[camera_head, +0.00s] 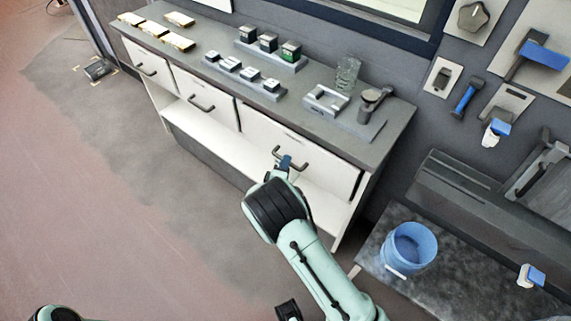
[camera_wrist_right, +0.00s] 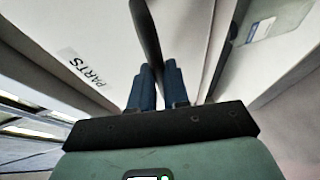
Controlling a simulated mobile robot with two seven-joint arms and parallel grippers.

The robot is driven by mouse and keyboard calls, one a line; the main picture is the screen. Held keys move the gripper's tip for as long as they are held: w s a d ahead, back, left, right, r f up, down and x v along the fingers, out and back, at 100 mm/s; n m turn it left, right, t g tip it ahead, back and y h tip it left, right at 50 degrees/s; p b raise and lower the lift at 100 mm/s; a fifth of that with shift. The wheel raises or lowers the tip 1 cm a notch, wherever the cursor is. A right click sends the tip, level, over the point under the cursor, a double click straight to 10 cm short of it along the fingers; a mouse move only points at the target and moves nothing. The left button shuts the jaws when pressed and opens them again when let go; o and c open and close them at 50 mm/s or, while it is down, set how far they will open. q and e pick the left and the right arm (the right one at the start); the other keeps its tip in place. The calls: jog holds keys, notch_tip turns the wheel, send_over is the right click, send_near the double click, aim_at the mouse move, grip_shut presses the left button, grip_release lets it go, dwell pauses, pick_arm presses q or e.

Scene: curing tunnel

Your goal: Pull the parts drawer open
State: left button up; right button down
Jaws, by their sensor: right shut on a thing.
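The parts drawer (camera_head: 300,158) is the wide white drawer at the right end of the workbench, with a dark bar handle (camera_head: 300,164). Its front (camera_wrist_right: 75,40) fills much of the right wrist view and carries a "PARTS" label (camera_wrist_right: 82,68). My right gripper (camera_head: 284,163) is at the left part of this handle. In the right wrist view its blue fingers (camera_wrist_right: 158,84) are shut on the dark handle bar (camera_wrist_right: 147,35) between them. I cannot tell whether the drawer stands slightly out. My left gripper is not in view.
Two smaller white drawers (camera_head: 205,97) (camera_head: 150,68) sit further left. The grey worktop (camera_head: 310,118) bears small blocks, a glass (camera_head: 347,73) and fixtures. A blue bucket (camera_head: 411,247) stands right of the bench. The floor (camera_head: 130,200) in front is clear.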

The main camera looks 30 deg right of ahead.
pick_arm(q)
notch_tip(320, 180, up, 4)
jog(key=p, duration=0.4)
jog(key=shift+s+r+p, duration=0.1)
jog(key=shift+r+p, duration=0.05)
jog(key=shift+p, duration=0.25)
pick_arm(e)
jog(key=s+a, duration=0.4)
jog(key=a, duration=0.6)
jog(key=s+a, duration=0.4)
jog(key=a, duration=0.6)
jog(key=shift+s+a, duration=0.25)
jog(key=c, duration=1.1)
grip_release()
